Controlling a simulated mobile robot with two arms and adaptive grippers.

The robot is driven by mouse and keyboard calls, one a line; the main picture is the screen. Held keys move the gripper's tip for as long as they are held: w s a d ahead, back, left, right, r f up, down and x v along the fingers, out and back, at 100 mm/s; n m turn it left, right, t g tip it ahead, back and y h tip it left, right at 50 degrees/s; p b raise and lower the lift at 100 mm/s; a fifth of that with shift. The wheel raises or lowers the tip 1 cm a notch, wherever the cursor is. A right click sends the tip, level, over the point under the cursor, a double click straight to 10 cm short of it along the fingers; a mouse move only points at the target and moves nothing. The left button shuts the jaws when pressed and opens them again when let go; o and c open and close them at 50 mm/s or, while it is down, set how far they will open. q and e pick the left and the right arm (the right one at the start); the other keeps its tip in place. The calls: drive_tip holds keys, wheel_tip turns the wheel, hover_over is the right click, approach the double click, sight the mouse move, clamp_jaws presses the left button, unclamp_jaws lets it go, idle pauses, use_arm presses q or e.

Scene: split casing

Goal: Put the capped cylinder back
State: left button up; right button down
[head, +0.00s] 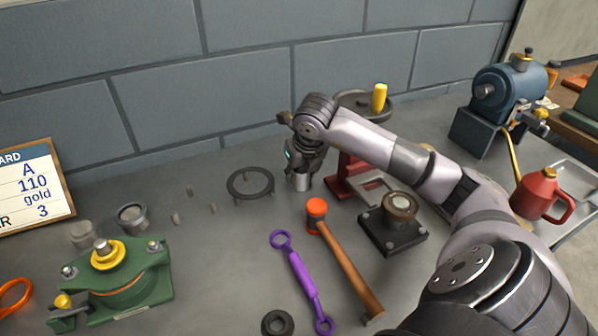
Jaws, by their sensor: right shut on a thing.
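My right gripper (301,163) is above the bench, just right of the black ring, pointing down. It is shut on a grey metal cylinder (303,183), whose lower end shows below the fingers. The gripper hides its upper part, so I cannot see a cap. The green casing (152,278) with a yellow collar (108,254) around a metal stub sits at the lower left. A short grey cup-like part (132,216) and a pale cylinder (85,234) stand behind it. My left gripper is out of view.
A black ring on short legs (250,183) and several small pins (175,218) are left of the gripper. A hammer (345,258), purple wrench (300,277) and black square base (393,235) lie in front. A red stand (341,187) is close right.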

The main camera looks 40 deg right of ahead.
drive_tip(key=c, duration=1.2)
unclamp_jaws()
drive_tip(key=shift+o, duration=0.2)
drive_tip(key=v, duration=1.2)
drive_tip(key=shift+s, duration=0.1)
